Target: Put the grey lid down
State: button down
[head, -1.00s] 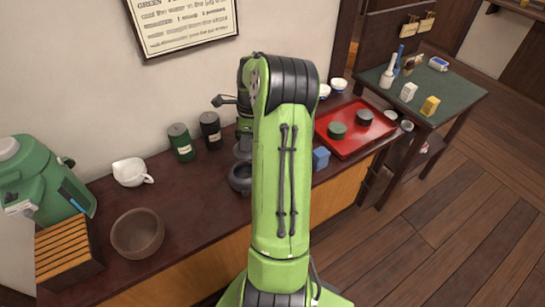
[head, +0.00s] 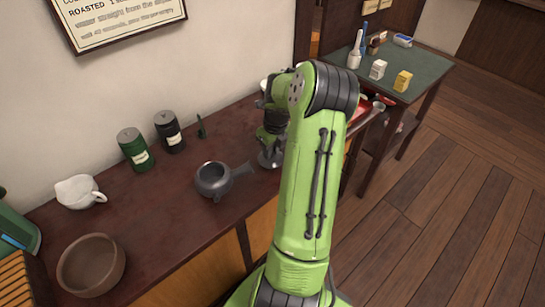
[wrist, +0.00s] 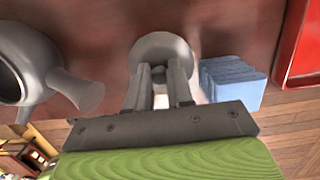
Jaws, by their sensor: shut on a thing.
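The grey lid (wrist: 162,47) is a round disc held by its knob between the two fingers of my gripper (wrist: 160,74). In the head view the lid (head: 270,160) shows under my gripper, low over the dark counter and right of the teapot. I cannot tell whether it touches the wood. The grey teapot (head: 212,181) stands on the counter, open on top, its side handle pointing right towards the lid. In the wrist view the teapot (wrist: 22,62) is at the left, apart from the lid.
A folded blue cloth (wrist: 232,80) lies close right of the lid, with a red tray (wrist: 304,40) beyond. Green (head: 133,150) and black (head: 169,132) canisters stand behind the teapot. A brown bowl (head: 91,265) and white pitcher (head: 78,192) are left. Bare counter (head: 165,215) lies between.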

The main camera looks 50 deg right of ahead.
jog(key=shift+f, duration=0.8)
jog(key=shift+f, duration=0.2)
jog(key=c, duration=1)
grip_release()
jog(key=shift+r, duration=0.1)
